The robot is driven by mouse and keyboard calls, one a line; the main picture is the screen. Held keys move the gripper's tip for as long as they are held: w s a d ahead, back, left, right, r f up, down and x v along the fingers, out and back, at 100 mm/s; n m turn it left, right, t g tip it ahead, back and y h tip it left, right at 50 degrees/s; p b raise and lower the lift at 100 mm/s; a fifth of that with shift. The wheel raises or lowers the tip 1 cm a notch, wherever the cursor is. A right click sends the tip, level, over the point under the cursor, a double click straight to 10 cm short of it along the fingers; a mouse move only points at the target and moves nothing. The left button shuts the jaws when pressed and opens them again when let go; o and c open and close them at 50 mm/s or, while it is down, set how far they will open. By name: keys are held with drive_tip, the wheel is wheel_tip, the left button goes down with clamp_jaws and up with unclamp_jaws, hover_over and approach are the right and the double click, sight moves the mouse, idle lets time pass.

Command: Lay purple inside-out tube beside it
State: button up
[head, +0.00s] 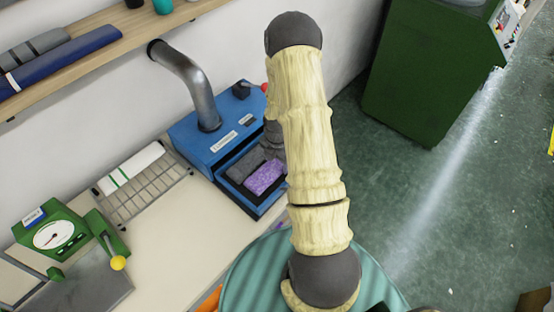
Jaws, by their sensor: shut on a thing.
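The purple tube (265,177) is a short, speckled, flattened piece. It lies at the dark front opening of the blue machine (212,146). A dark grey piece (245,164) of similar size lies just beside it, on its upper left. My gripper (273,145) shows only in part, as a dark shape at the purple tube's upper right end, shut on the tube. My own pale arm hides most of it, and the fingertips cannot be made out. Whether the tube is inside out cannot be told.
A bent metal pipe (190,78) rises from the blue machine to the wall. On the bench (172,243) are a gridded tray (147,190) and a green dial scale (58,237). A shelf (120,52) hangs above. A green cabinet (418,75) stands right; open floor lies before it.

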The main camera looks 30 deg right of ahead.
drive_tip(key=shift+s, duration=0.1)
drive_tip(key=shift+f, duration=0.15)
drive_tip(key=shift+f+b, duration=0.35)
drive_tip(key=shift+f, duration=0.2)
drive_tip(key=o, duration=0.9)
drive_tip(key=shift+o, duration=0.2)
drive_tip(key=shift+r, duration=0.15)
